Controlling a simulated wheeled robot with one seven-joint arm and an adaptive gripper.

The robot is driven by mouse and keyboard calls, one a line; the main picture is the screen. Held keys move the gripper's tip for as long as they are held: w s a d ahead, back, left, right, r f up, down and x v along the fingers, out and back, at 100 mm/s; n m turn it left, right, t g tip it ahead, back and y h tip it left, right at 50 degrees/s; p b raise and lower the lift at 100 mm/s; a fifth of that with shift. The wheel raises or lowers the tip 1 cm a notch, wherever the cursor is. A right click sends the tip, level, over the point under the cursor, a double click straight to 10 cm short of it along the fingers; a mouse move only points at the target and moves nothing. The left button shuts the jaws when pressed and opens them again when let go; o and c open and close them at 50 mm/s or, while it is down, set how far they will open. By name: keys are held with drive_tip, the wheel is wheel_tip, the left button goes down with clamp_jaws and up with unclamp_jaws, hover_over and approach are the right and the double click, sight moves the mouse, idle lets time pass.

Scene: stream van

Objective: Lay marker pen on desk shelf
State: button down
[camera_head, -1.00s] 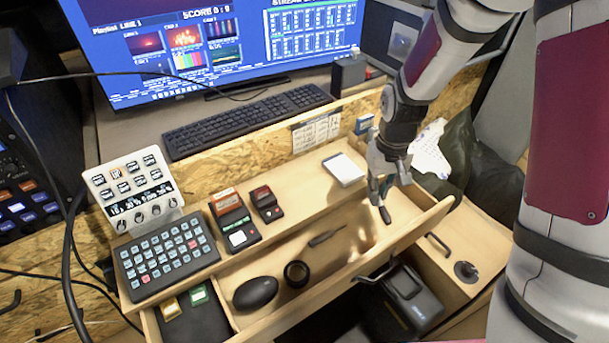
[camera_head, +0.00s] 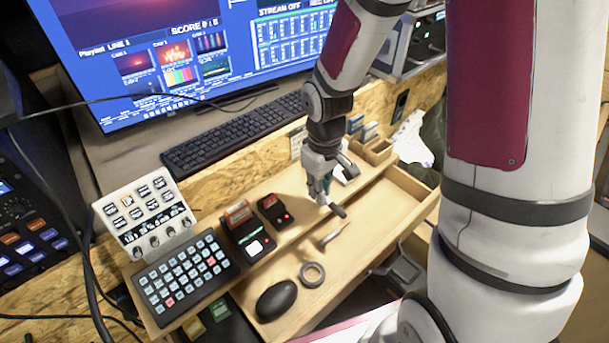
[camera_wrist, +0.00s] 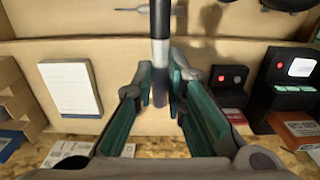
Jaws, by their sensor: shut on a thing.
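My gripper (camera_head: 318,187) is shut on the dark marker pen (camera_head: 337,210), whose end sticks out below the fingers. In the wrist view, the marker (camera_wrist: 160,30) stands between the green-sided fingers (camera_wrist: 161,82), with a dark body and a pale band. The gripper is over the wooden desk shelf (camera_head: 293,188), near its front edge beside the open drawer. In the wrist view, the bare shelf (camera_wrist: 118,70) shows between a white notepad (camera_wrist: 70,88) and a red-and-black device (camera_wrist: 229,90). Whether the marker touches the shelf is unclear.
The open drawer (camera_head: 365,228) holds a mouse (camera_head: 276,300), a ring (camera_head: 312,274) and a thin tool (camera_head: 332,235). Card readers (camera_head: 247,236) and a keypad (camera_head: 183,277) stand left on the shelf. A wooden organizer (camera_head: 374,151) stands at its right.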

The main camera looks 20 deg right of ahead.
hover_over(306, 183)
drive_tip(key=shift+s+a+f, duration=0.1)
drive_tip(key=shift+f, duration=2.05)
drive_tip(key=shift+f, duration=0.15)
drive_tip(key=c, duration=1.6)
unclamp_jaws()
drive_tip(key=shift+c, duration=0.2)
